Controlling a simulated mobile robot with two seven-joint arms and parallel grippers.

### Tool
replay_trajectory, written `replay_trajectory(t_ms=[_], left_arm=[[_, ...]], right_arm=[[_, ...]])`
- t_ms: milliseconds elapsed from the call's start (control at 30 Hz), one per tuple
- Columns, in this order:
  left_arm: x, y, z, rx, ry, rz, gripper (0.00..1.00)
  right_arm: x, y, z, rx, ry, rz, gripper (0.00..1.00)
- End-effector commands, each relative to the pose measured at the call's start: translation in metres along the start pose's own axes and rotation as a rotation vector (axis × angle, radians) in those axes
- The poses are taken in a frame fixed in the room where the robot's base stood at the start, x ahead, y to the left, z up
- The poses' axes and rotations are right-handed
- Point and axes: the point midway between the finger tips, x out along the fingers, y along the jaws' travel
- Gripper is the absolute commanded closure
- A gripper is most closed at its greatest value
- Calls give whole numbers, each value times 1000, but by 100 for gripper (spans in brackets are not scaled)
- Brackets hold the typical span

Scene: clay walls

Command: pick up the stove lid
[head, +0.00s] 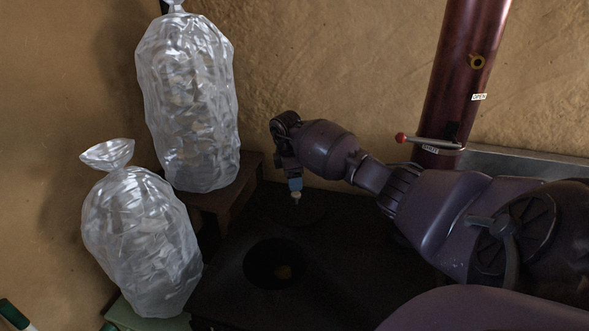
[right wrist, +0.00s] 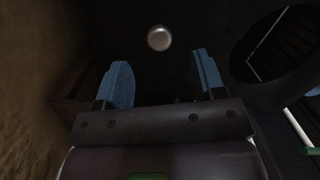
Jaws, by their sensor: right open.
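The stove lid (head: 308,212) is a dark round disc with a small pale knob, lying at the back of the black stove top (head: 235,290). The disc is hard to tell from the dark stove. My right gripper (head: 295,184) is above the lid, its blue fingers pointing down close to the knob. In the right wrist view my right gripper (right wrist: 160,62) is open and empty. The knob (right wrist: 159,38) shows beyond the fingertips, roughly midway between the two fingers. My left gripper is not in view.
An open round hole (head: 273,263) is in the stove in front of the lid. Two clear plastic bags (head: 188,100) (head: 143,240) stand to the left. A dark red pipe (head: 465,70) with a red-tipped lever (head: 428,142) rises behind my right arm. A clay wall stands behind.

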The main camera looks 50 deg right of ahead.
Motion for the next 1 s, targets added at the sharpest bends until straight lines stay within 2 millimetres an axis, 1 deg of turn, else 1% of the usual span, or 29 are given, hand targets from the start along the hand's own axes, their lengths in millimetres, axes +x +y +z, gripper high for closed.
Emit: replay_trajectory(t_ms=[33, 100, 333, 533, 633, 733, 933, 1000], left_arm=[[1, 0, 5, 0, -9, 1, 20], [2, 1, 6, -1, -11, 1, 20], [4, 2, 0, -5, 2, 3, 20], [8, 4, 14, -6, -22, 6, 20], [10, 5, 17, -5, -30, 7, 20], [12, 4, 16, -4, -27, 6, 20], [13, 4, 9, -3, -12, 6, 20], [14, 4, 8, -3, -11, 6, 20]], right_arm=[[14, -1, 0, 0, -4, -6, 37], [21, -1, 0, 0, -2, -5, 37], [33, 0, -1, 0, -1, -3, 37], [62, -2, -4, -1, -4, -7, 37], [74, -1, -4, 0, -3, -6, 37], [77, 0, -4, 0, -2, -2, 37], [75, 0, -4, 0, 0, 1, 37], [75, 0, -4, -1, 0, 1, 47]])
